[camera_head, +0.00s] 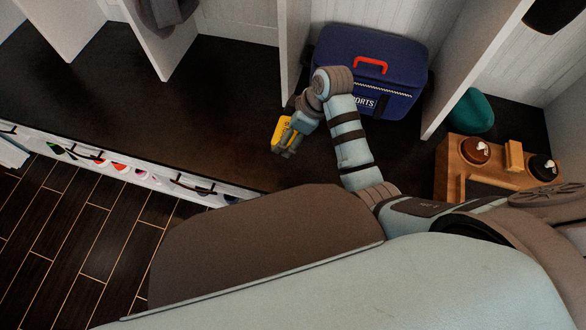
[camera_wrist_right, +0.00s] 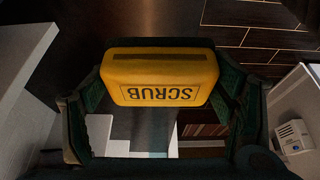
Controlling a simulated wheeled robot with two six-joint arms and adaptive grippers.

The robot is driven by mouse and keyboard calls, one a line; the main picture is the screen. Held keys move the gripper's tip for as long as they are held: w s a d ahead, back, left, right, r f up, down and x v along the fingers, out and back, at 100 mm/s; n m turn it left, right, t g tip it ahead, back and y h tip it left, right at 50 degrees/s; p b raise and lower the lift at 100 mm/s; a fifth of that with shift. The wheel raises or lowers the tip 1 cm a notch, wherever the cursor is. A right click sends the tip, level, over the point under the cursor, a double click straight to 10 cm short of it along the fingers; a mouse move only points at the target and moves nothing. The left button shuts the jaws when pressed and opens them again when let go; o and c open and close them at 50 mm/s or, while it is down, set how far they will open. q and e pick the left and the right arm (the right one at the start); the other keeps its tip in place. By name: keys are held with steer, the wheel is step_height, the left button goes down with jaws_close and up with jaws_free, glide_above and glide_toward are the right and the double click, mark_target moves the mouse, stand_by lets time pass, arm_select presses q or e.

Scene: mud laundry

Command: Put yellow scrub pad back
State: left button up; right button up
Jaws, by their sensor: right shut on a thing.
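The yellow scrub pad (camera_head: 282,128) is held by my right gripper (camera_head: 287,144), which reaches over the dark bench from the right in the head view. In the right wrist view the pad (camera_wrist_right: 160,75), printed SCRUB and seen upside down, sits between the two fingers of my right gripper (camera_wrist_right: 163,100), which are shut on it. In the head view the gripper partly hides the pad. I cannot tell its exact height above the bench. My left gripper is not in view.
A blue sports bag (camera_head: 393,65) with a red handle stands behind my right arm. A wooden caddy (camera_head: 450,160) with lidded jars and a teal item (camera_head: 470,112) are at the right. White dividers (camera_head: 290,50) split the bench (camera_head: 225,95), whose left part is clear.

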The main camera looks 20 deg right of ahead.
mark_target(287, 170)
steer(key=f+b, duration=0.4)
steer(key=f, duration=0.5)
steer(key=f+b, duration=0.4)
steer(key=f, duration=0.6)
steer(key=shift+s+d+f+b, duration=0.1)
steer(key=shift+s+f+b, duration=0.1)
steer(key=shift+b, duration=0.15)
steer(key=shift+r, duration=0.1)
steer(key=o, duration=1.3)
